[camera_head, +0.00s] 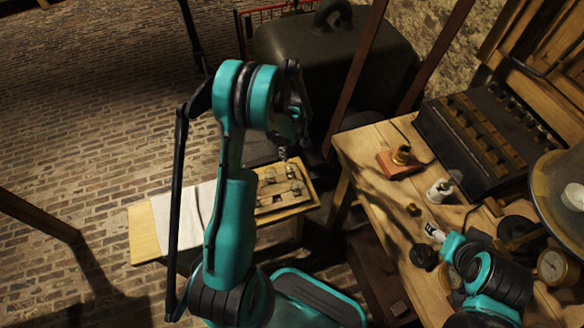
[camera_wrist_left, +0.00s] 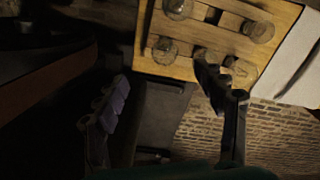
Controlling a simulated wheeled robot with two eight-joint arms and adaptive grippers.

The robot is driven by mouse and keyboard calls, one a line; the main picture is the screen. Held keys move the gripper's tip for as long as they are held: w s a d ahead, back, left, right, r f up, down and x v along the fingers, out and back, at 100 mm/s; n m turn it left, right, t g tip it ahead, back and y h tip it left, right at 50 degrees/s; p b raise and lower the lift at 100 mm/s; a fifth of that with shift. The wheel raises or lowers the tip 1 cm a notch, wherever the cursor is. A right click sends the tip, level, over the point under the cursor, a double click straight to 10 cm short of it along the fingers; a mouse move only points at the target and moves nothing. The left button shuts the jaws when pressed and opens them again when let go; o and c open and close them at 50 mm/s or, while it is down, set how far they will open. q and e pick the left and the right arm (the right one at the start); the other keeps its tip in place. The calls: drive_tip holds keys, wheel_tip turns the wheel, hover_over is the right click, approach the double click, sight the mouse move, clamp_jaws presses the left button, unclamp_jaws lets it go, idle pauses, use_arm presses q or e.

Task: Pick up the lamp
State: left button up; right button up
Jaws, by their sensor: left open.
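Several round glass lamps stand on a low wooden bench. One lamp (camera_head: 270,177) shows in the head view. In the left wrist view, one lamp (camera_wrist_left: 259,29) is at the upper right, another (camera_wrist_left: 165,50) is nearer the bench's edge, and others sit close by; which one is meant I cannot tell. My left gripper (camera_head: 283,152) hangs above the bench's far side. In the wrist view its fingers (camera_wrist_left: 158,82) are wide apart and empty, one finger overlapping the lamps nearest it. My right gripper (camera_head: 436,233) is over the workbench, its jaws too small to read.
The low bench (camera_head: 142,236) has a white cloth (camera_head: 201,205) on its left part. The workbench (camera_head: 361,151) at the right carries a brown block (camera_head: 394,167) with a brass fitting, a white jar (camera_head: 440,190), a dark box (camera_head: 500,150) and gauges. A dark trunk (camera_head: 330,60) stands behind.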

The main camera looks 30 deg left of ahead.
sight(291, 164)
use_arm(q)
drive_tip(key=shift+n, duration=0.6)
drive_tip(key=f, duration=0.4)
drive_tip(key=a+f+b, duration=0.1)
drive_tip(key=f, duration=0.1)
drive_tip(key=shift+w, duration=0.1)
wheel_tip(291, 164, down, 6)
drive_tip(key=b, duration=0.3)
drive_tip(key=shift+a+r, duration=0.1)
drive_tip(key=shift+r, duration=0.15)
use_arm(e)
wheel_tip(291, 164, down, 4)
drive_tip(key=shift+w+a+r, duration=0.1)
use_arm(q)
drive_tip(key=shift+r, duration=0.1)
drive_tip(key=shift+c, duration=0.2)
use_arm(e)
drive_tip(key=shift+r, duration=0.1)
use_arm(q)
drive_tip(key=c, duration=1.2)
